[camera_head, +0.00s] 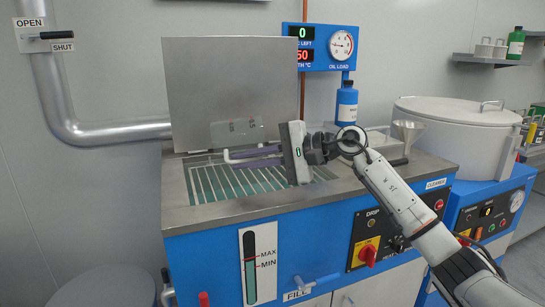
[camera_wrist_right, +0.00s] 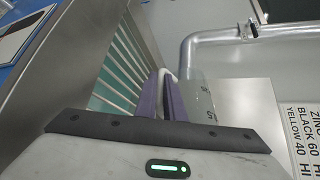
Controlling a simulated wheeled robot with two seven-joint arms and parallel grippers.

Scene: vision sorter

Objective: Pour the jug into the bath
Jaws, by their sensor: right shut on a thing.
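The jug (camera_head: 236,132) is a clear, see-through vessel with dark markings. It is held above the back of the bath, in front of the upright metal panel. The bath (camera_head: 205,186) is a green-tinted opening under a pale wire grid, set in the steel worktop. My right gripper (camera_head: 250,157) has purple fingers shut on the jug's white handle. In the right wrist view the fingers (camera_wrist_right: 164,98) close around the handle, with the clear jug (camera_wrist_right: 200,98) just right of them. The jug's contents and exact tilt cannot be told. My left gripper is not in view.
A metal panel (camera_head: 230,85) stands behind the bath. A level gauge (camera_head: 250,265) is on the blue front. A pipe (camera_head: 60,100) runs along the left wall.

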